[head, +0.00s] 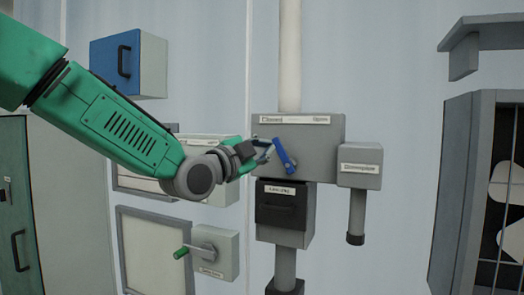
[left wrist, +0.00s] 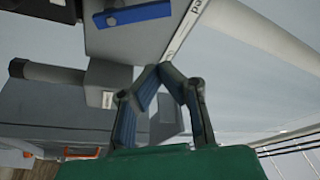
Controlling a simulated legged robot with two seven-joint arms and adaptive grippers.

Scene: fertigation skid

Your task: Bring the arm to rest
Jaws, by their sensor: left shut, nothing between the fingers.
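My left arm (head: 125,125) is green and grey and reaches in from the left in the head view. My left gripper (head: 266,148) is shut and empty, in front of the grey valve box (head: 325,130) and just left of its blue lever (head: 284,156). The lever is tilted, its upper end to the left. In the left wrist view the fingertips (left wrist: 160,70) meet, with nothing between them. The blue lever (left wrist: 140,13) shows there beyond the fingertips, at the upper left. I cannot tell whether finger and lever touch. My right gripper is not in view.
A dark labelled box (head: 282,212) hangs under the valve box, and a smaller grey box (head: 359,168) with a downpipe is at its right. A green-tipped handle (head: 182,252) sticks out at lower left. A blue box (head: 128,62) is behind my arm. Bare wall lies right of centre.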

